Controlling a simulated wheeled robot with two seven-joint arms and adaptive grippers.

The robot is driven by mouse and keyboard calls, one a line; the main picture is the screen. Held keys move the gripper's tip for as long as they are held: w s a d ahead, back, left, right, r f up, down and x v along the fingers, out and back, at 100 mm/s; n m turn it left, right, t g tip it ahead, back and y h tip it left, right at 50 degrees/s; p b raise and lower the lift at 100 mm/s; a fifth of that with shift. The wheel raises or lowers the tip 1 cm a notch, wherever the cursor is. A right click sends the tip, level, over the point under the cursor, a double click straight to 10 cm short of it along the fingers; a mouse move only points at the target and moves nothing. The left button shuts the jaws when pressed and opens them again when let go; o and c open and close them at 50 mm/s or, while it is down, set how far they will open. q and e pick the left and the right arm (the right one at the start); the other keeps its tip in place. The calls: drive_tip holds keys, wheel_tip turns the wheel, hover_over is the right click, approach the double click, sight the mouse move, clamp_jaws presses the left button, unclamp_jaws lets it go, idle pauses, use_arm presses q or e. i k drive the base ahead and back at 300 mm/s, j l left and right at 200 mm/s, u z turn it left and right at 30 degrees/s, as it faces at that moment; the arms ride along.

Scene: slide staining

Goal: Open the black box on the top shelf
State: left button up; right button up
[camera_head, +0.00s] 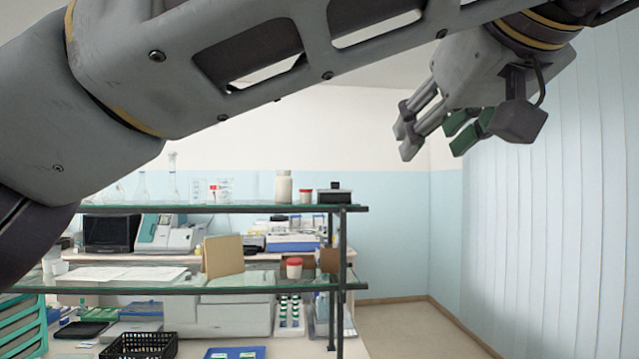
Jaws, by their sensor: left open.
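The black box (334,195) is small and stands at the right end of the top glass shelf (230,208). Its top looks closed, but it is too small to be sure. My left gripper (437,140) hangs in the air to the right of the box and higher in the picture, apart from it. Its fingers are spread and empty, with green pads on some of them. My left arm crosses the upper part of the view. My right gripper does not show.
A white bottle (283,187) and a red-lidded jar (306,196) stand left of the box, with glassware further left. The lower shelf (230,286) holds a brown board (223,256) and another red-lidded jar (294,268). Right of the shelves is free floor and a pale wall.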

sight(334, 185)
drive_tip(key=i+j, duration=0.1)
drive_tip(key=i, duration=1.7)
